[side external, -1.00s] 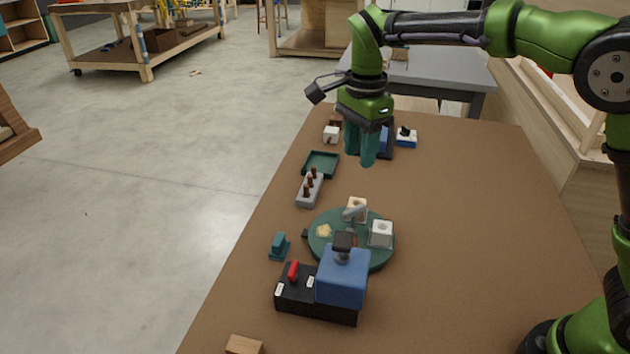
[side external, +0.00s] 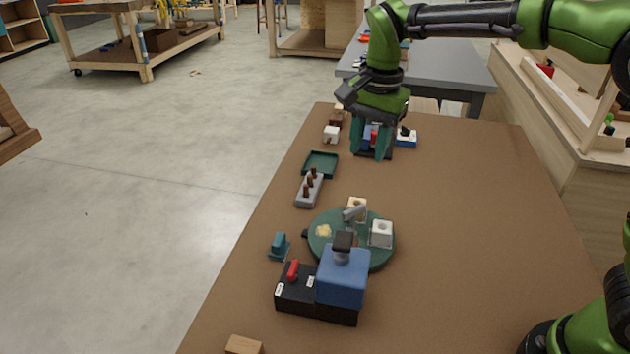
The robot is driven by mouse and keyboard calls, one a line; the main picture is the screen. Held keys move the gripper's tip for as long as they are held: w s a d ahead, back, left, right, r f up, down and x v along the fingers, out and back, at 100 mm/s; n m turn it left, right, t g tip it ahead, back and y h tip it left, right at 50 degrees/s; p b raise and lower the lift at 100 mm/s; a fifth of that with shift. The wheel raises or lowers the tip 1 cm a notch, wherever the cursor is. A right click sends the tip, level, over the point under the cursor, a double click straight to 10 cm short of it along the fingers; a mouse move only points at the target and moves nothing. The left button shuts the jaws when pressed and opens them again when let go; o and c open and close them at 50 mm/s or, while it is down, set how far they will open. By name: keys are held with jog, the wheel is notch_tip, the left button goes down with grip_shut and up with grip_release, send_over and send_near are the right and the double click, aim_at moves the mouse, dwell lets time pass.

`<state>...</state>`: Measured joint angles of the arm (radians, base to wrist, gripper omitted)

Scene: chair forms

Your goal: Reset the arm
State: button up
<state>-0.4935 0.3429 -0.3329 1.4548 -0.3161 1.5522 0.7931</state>
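My gripper (side external: 370,152) hangs from the green arm over the far part of the brown table (side external: 450,230). Its two teal fingers point down and stand apart, with a gap between them. A small red and blue object (side external: 370,134) shows through the gap, seemingly behind the fingers on the table. I see nothing held between the fingers. The dark item behind the gripper is partly hidden.
A green round plate (side external: 322,219) carries white and cream blocks. A blue and black machine (side external: 343,278) stands nearer. A grey peg holder (side external: 309,190), a green tray (side external: 321,164) and a white block (side external: 331,134) line the left edge. The table's right side is clear.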

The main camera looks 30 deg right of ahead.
jog(key=s+d+n+t, duration=0.3)
jog(key=s+d+n, duration=0.1)
jog(key=s, duration=0.6)
jog(key=s+d+r+n+t+y, duration=0.1)
jog(key=s+d+n+t, duration=0.2)
jog(key=s, duration=0.6)
jog(key=shift+s+d+r+n+t+y, duration=0.15)
jog(key=shift+s+d+n+t+y, duration=0.2)
jog(key=shift+n, duration=0.45)
